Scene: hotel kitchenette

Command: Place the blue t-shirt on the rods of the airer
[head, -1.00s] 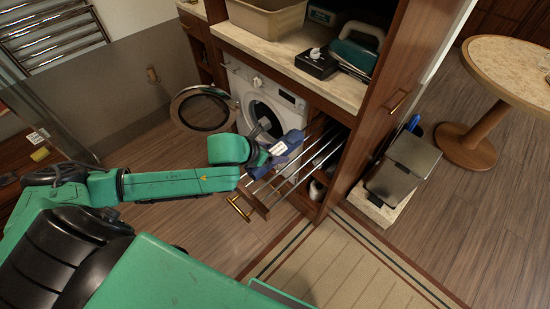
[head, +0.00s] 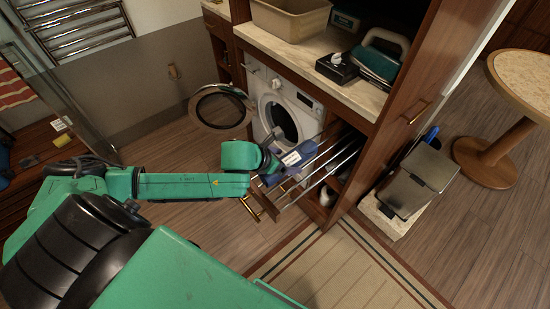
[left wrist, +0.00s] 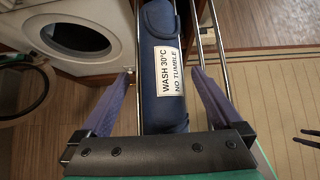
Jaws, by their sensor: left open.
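The blue t-shirt (head: 303,152) is a dark blue roll with a white label on the pull-out airer. In the left wrist view the t-shirt (left wrist: 156,112) lies lengthwise along the metal rods, its label reading "WASH 30°C NO TUMBLE". The airer's rods (head: 337,160) stick out of the cabinet beside the washing machine; rods (left wrist: 201,28) also show beside the roll. My left gripper (left wrist: 160,92) is open, one finger on each side of the roll, with visible gaps. In the head view my left gripper (head: 284,166) is at the airer, partly hidden.
The washing machine (head: 303,103) has its round door (head: 220,108) swung open left of the airer. The airer's brass handle (head: 249,208) is at its front. A bin (head: 420,178) stands right of the cabinet. The counter (head: 355,92) overhead holds a basin (head: 290,18) and appliances.

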